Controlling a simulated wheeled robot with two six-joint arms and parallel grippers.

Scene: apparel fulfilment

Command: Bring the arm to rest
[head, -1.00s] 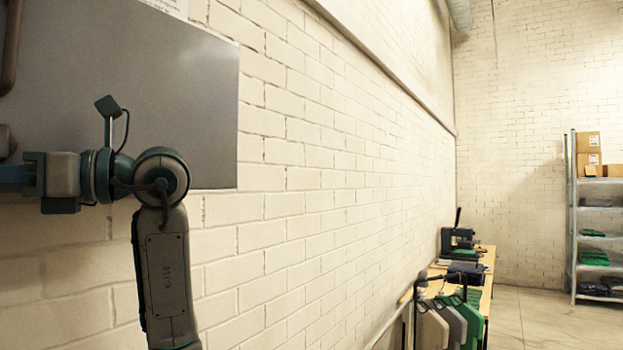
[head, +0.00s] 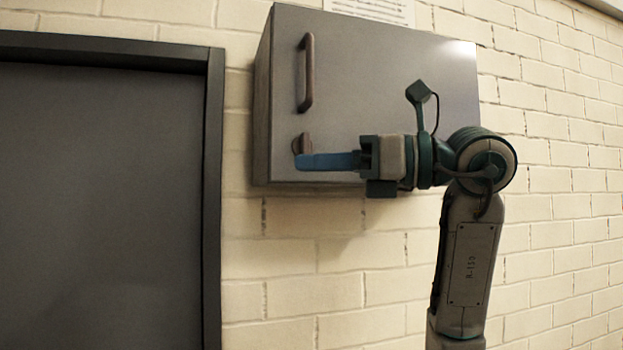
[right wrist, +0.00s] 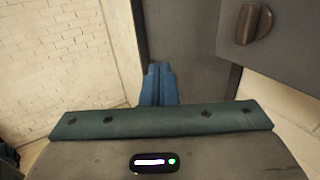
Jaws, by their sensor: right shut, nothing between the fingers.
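My right arm rises from the lower right in the head view and bends at the elbow-like joint to point left. My right gripper (head: 300,161) has blue fingers, shut together with nothing between them. It is in front of the lower left part of a grey wall cabinet (head: 400,75), close to its round knob (head: 301,143) in the picture; I cannot tell whether they touch. In the right wrist view the shut fingers (right wrist: 158,70) point ahead, with the knob (right wrist: 254,23) apart from them at the upper right. My left gripper is not in view.
The cabinet door is shut and has a vertical brown handle (head: 307,73). A dark door (head: 100,200) in a black frame (head: 213,200) stands to the left. A pale brick wall (head: 560,200) lies behind. A paper sheet (head: 370,10) is above the cabinet.

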